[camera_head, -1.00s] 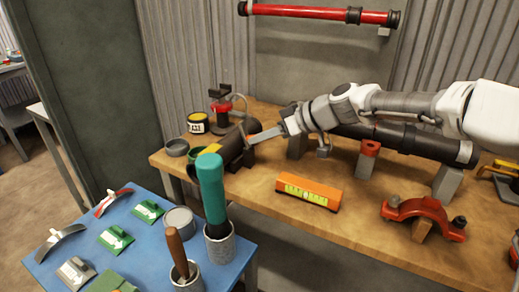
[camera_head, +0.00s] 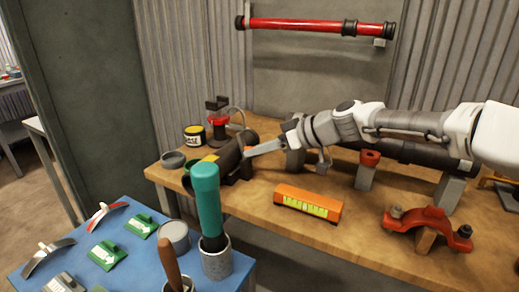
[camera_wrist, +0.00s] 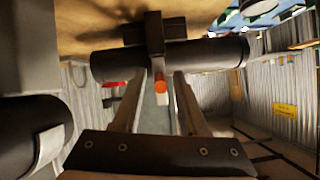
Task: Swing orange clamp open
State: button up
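A dark pipe piece (camera_head: 232,158) lies at the left part of the wooden bench, with a yellow patch near its end. My gripper (camera_head: 247,153) reaches to it from the right. In the wrist view the dark pipe (camera_wrist: 110,66) crosses ahead, with a dark band or clamp body (camera_wrist: 155,35) around it. A small orange-tipped part (camera_wrist: 158,80) hangs from it between my fingers (camera_wrist: 160,90). The fingers look apart, with gaps beside this part; contact is unclear. Another orange-red clamp half (camera_head: 428,228) with bolts rests on a wooden block at the bench's right.
An orange level (camera_head: 308,203) lies at the bench's front. A red-topped post (camera_head: 367,170) and a long dark pipe (camera_head: 415,152) on grey supports are under my arm. A blue table (camera_head: 125,270) with a teal-handled brush (camera_head: 205,200) stands front left.

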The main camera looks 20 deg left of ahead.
dwell(0.3)
jog(key=p+v, duration=0.3)
jog(key=v, duration=1.4)
jog(key=shift+d+r, duration=0.15)
jog(key=shift+r, duration=0.05)
jog(key=shift+s+f, duration=0.1)
